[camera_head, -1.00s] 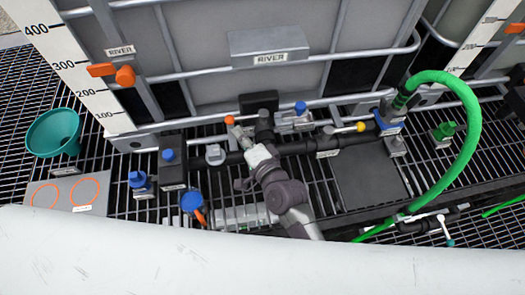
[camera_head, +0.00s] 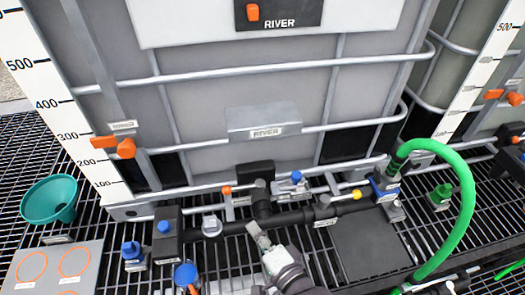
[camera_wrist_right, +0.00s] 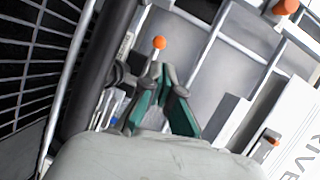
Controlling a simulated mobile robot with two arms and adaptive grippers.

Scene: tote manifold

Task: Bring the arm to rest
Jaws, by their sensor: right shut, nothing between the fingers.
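My right gripper (camera_head: 254,230) is in the lower middle of the head view, in front of the black manifold pipe. It is shut and empty. In the right wrist view its green-padded fingers (camera_wrist_right: 163,88) converge at the tips. An orange-tipped lever (camera_head: 227,190) stands on the pipework behind and left of the gripper, apart from it in the head view. In the right wrist view an orange ball tip (camera_wrist_right: 159,42) shows just beyond the fingers. My left gripper is not in view.
The RIVER tank (camera_head: 262,88) in its metal cage stands behind the black manifold pipe (camera_head: 240,227). A green hose (camera_head: 468,205) arcs at the right. A teal funnel (camera_head: 49,199) and a grey panel with orange rings (camera_head: 55,268) are at the left. Blue-capped fittings (camera_head: 163,228) stand close by.

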